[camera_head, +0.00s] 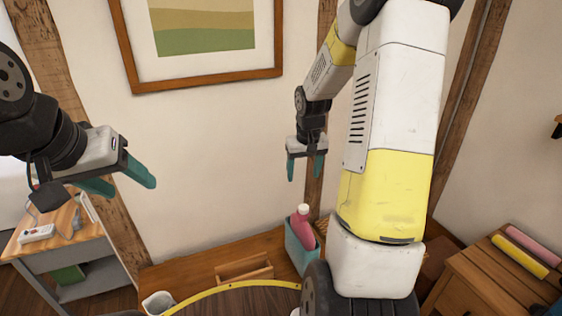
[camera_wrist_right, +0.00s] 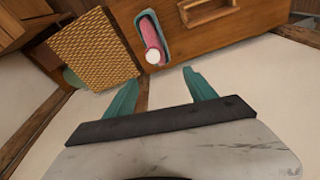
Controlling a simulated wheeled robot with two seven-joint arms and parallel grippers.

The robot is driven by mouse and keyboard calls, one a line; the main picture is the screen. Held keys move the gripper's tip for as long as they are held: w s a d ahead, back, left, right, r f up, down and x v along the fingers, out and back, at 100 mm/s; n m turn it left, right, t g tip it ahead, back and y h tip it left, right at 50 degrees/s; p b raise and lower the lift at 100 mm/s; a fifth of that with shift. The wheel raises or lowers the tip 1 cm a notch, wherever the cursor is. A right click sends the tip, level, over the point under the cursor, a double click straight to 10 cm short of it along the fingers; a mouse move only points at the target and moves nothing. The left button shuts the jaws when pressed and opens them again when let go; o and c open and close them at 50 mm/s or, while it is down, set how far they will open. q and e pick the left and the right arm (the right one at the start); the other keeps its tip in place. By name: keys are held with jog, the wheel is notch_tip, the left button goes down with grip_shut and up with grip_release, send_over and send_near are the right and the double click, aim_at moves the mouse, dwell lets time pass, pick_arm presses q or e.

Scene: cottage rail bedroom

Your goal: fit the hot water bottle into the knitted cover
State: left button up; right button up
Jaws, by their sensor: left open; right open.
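A pink hot water bottle (camera_head: 303,233) with a white stopper stands in a teal open-topped holder (camera_head: 293,257) near the wall. In the right wrist view the bottle (camera_wrist_right: 149,31) shows inside the teal rim (camera_wrist_right: 163,22), its white stopper towards me. I cannot tell whether this teal holder is the knitted cover; no clearly knitted piece shows elsewhere. My right gripper (camera_head: 305,174) is open and empty, pointing down above the bottle and apart from it; its fingers also show in the right wrist view (camera_wrist_right: 160,78). My left gripper (camera_head: 131,187) is open and empty, at the left, far from the bottle.
A woven basket (camera_wrist_right: 92,48) stands beside the teal holder. A wooden box (camera_head: 244,273) lies to its left on the wooden surface. A side table (camera_head: 62,240) is at far left. A wooden chest (camera_head: 478,282) with pink and yellow rolls is at right. My arm hides part of the scene.

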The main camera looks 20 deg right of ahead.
jog(key=s+a+r+t, duration=0.1)
jog(key=s+a+r, duration=0.2)
jog(key=s+r, duration=0.3)
jog(key=s+a+r+t, duration=0.1)
jog(key=s+a+r, duration=0.3)
jog(key=r, duration=0.5)
jog(key=s+a+r+t+y, duration=0.1)
jog(key=s+a+r, duration=0.1)
jog(key=s, duration=0.4)
jog(key=s+a+r+n+t+y, duration=0.1)
jog(key=s+a+r, duration=0.1)
jog(key=s, duration=0.3)
jog(key=shift+s+a+r, duration=0.2)
jog(key=shift+s+a, duration=0.05)
jog(key=shift+s, duration=0.1)
